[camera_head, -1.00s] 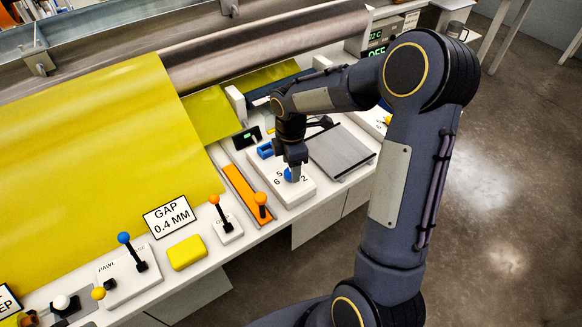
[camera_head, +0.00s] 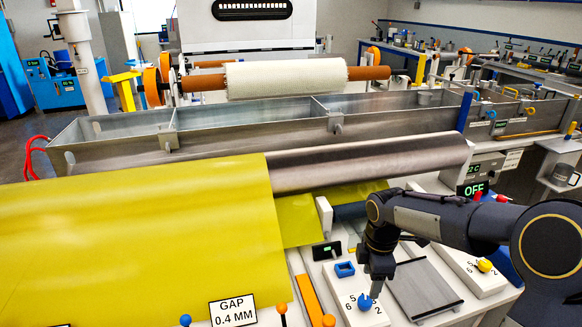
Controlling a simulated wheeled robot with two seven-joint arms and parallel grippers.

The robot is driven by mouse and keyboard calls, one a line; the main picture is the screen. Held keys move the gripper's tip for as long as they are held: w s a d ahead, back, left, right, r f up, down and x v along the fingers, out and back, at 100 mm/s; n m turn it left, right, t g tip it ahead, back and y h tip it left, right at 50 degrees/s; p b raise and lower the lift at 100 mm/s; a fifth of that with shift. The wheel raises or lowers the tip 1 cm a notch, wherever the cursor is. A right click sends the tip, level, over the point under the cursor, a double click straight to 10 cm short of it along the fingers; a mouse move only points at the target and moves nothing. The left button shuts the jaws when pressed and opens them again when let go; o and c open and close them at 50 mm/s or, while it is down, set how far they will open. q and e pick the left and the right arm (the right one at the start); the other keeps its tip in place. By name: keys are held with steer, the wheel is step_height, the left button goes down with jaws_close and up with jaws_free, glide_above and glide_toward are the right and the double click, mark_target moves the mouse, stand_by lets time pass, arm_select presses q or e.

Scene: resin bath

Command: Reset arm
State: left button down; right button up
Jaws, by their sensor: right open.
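My right arm comes in from the right, and its gripper (camera_head: 377,285) points down over the white dial panel (camera_head: 342,299). The gripper's tips are just above and beside the blue knob (camera_head: 365,302) on that panel; whether they touch it I cannot tell. The gripper is open and seen side-on, so the gap between its fingers hardly shows. My left gripper is not in view.
A second white panel with a yellow knob (camera_head: 485,265) lies right of a grey plate (camera_head: 424,288). Yellow sheet (camera_head: 130,235) covers the left. A steel roller (camera_head: 370,160) and metal trough (camera_head: 250,120) stand behind. A GAP 0.4 MM sign (camera_head: 233,311) stands in front.

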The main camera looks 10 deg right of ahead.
steer(key=s+a+r+m+t+y+p, duration=0.2)
steer(key=s+r+m, duration=0.5)
steer(key=s+r, duration=0.25)
steer(key=s+a+m+t+y+p, duration=0.1)
steer(key=s+a+m+t, duration=0.2)
steer(key=s+m, duration=0.7)
steer(key=shift+s+a+r+m+t+y, duration=0.3)
steer(key=shift+s+a+r+y, duration=0.1)
steer(key=shift+s+a, duration=0.85)
